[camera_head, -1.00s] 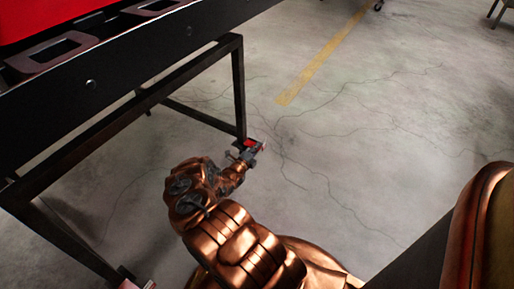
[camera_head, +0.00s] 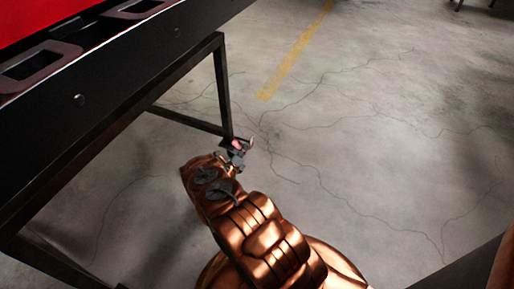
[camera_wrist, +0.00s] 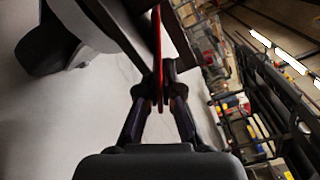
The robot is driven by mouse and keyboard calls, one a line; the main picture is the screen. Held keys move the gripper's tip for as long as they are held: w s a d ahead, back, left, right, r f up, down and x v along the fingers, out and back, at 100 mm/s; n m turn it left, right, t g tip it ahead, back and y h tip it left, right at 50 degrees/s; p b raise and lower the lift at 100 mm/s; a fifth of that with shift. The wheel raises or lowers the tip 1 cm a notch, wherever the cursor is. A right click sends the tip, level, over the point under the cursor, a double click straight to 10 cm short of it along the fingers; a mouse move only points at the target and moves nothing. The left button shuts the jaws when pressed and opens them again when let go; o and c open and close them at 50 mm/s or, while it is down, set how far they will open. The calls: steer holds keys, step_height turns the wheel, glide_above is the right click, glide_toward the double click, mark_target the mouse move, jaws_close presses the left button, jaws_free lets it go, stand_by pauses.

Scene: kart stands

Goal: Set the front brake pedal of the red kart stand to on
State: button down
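The red kart stand (camera_head: 110,75) fills the left of the head view, with a black side rail and dark frame legs. My gripper (camera_head: 238,148) is low at the foot of its far leg, where a small pinkish-red part shows. In the wrist view, the red brake pedal (camera_wrist: 158,55) appears as a thin upright strip. The dark fingers of my gripper (camera_wrist: 159,88) lean inward on both sides of it and look shut on it. The exact contact is hard to see. Whether the pedal is on or off cannot be told.
A dark wheel (camera_wrist: 45,45) is at the upper left of the wrist view. Dark racks (camera_wrist: 270,95) and clutter stand to the right there. The grey floor (camera_head: 370,150) right of the stand is clear, with a yellow line (camera_head: 295,50).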

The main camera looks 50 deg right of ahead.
steer(key=shift+w, duration=0.1)
stand_by(0.4)
steer(key=c, duration=1.3)
jaws_free()
steer(key=shift+c, duration=0.2)
steer(key=v, duration=1.2)
